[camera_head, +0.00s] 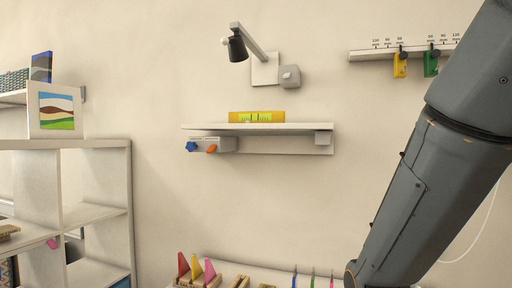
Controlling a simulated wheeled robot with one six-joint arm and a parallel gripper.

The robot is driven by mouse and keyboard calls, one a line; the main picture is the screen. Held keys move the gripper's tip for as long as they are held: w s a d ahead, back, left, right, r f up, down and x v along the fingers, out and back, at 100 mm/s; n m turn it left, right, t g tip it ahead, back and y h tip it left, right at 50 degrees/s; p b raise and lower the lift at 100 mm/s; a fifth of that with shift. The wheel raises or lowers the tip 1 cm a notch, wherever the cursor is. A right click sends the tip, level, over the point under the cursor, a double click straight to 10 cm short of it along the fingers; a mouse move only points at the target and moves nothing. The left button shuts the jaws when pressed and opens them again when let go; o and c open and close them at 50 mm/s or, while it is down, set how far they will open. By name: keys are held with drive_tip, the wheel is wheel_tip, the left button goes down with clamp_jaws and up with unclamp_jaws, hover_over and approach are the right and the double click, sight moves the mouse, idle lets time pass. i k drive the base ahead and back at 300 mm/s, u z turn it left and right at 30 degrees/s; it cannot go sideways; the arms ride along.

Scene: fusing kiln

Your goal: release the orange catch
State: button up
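The orange catch (212,149) is a small orange piece on the front of a pale box (226,143) under the left end of the wall shelf. It looks slightly tilted, and its exact setting is too small to tell. A blue knob (191,146) sits just left of it on the same box. My arm fills the right side of the view, well to the right of the catch. My gripper is out of the picture.
The wall shelf (260,127) holds a yellow level (257,117), with a dark lamp (237,48) above. A white shelf unit (95,144) stands left. Coloured clamps (400,66) hang upper right. Several small items stand on the surface (262,274) below. The wall before the catch looks clear.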

sight(210, 149)
drive_tip(key=u, duration=0.55)
drive_tip(key=k, duration=0.65)
drive_tip(key=u, duration=0.6)
drive_tip(key=i, duration=1.2)
drive_tip(key=z, duration=1.1)
drive_tip(key=i, duration=0.5)
drive_tip(key=z, duration=0.55)
